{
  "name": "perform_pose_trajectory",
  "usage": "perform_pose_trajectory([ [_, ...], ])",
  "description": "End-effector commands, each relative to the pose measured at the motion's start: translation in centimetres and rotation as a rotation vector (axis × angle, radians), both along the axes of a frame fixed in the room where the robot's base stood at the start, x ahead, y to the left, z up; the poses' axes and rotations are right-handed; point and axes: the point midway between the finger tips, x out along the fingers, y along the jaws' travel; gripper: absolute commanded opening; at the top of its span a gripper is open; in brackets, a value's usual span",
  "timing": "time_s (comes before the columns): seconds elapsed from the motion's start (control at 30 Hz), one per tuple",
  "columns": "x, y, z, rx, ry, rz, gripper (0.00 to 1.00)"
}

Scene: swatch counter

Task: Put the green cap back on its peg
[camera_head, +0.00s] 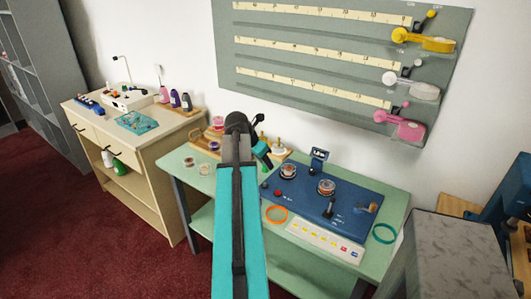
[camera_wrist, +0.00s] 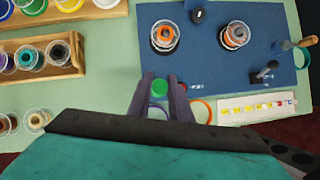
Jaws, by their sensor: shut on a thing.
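In the wrist view, my gripper (camera_wrist: 160,82) has its two dark fingers closed on a small round green cap (camera_wrist: 160,88). I cannot tell which post is the cap's peg; a short dark post (camera_wrist: 265,72) stands on the blue board (camera_wrist: 225,75), also seen in the head view (camera_head: 328,206).
Two jars with orange contents (camera_wrist: 165,36) (camera_wrist: 236,35) stand on the board. Wooden racks of jars (camera_wrist: 45,68) are at left. An orange ring (camera_wrist: 201,108) and a label strip (camera_wrist: 257,107) lie in front of the board. A teal ring (camera_head: 384,233) lies at right.

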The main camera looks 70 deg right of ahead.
Motion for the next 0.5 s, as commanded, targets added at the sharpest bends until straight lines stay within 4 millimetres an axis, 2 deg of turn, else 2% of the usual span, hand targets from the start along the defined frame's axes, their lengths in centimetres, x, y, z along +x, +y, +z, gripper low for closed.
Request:
perform_pose_trajectory([
  [0.03,0.1,-0.13,0.76,0.002,0.001,-0.011,0.0],
  [0.5,0.4,-0.68,0.71,-0.005,0.004,-0.115,0.0],
])
